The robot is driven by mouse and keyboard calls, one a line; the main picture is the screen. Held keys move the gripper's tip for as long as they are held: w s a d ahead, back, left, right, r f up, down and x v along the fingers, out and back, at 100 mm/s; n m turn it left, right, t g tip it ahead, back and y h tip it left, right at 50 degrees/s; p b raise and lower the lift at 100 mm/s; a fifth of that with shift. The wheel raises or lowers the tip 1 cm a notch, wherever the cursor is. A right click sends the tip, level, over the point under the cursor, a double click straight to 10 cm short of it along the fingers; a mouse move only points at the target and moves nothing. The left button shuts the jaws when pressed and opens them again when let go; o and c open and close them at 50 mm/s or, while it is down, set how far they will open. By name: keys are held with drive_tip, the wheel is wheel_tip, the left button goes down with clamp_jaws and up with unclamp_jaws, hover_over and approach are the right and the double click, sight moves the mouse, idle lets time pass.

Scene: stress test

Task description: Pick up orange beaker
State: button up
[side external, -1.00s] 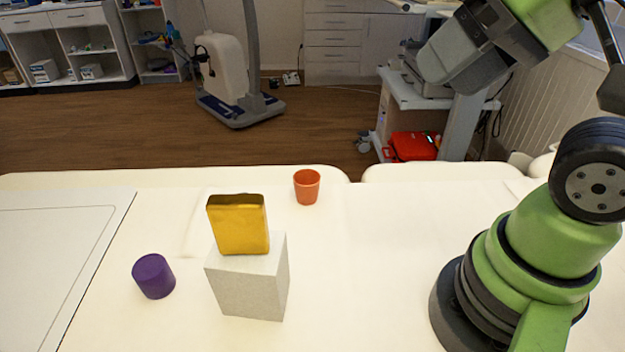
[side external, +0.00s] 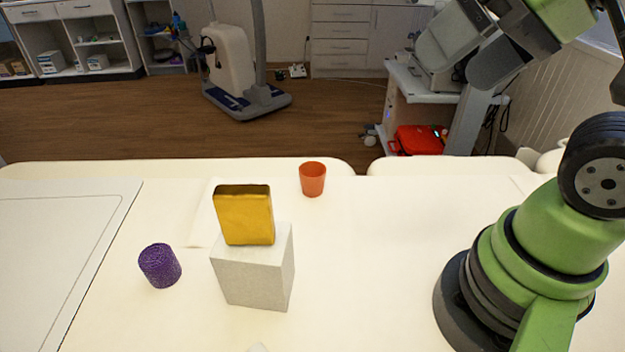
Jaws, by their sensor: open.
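The orange beaker (side external: 312,180) stands upright near the far edge of the white table, right of centre and behind the blocks. Its open top faces up and nothing touches it.
A gold block (side external: 245,215) stands on a pale grey box (side external: 254,270), left of and nearer than the beaker. A purple cylinder (side external: 160,266) stands farther left. Table right of the beaker is clear.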

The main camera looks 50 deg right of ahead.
drive_tip(key=m+g+h, duration=0.2)
drive_tip(key=m+g, duration=0.5)
drive_tip(key=m, duration=1.6)
hover_over(312, 180)
drive_tip(key=w+d, duration=0.1)
drive_tip(key=d, duration=0.1)
wheel_tip(312, 180, down, 17)
drive_tip(key=f, duration=0.2)
drive_tip(key=f+m, duration=0.1)
drive_tip(key=f, duration=0.2)
drive_tip(key=f+m, duration=0.1)
drive_tip(key=f, duration=0.1)
drive_tip(key=shift+w+a+f, duration=0.1)
drive_tip(key=shift+w+f, duration=0.05)
drive_tip(key=shift+w, duration=0.25)
drive_tip(key=shift+f, duration=2.8)
drive_tip(key=shift+c, duration=0.4)
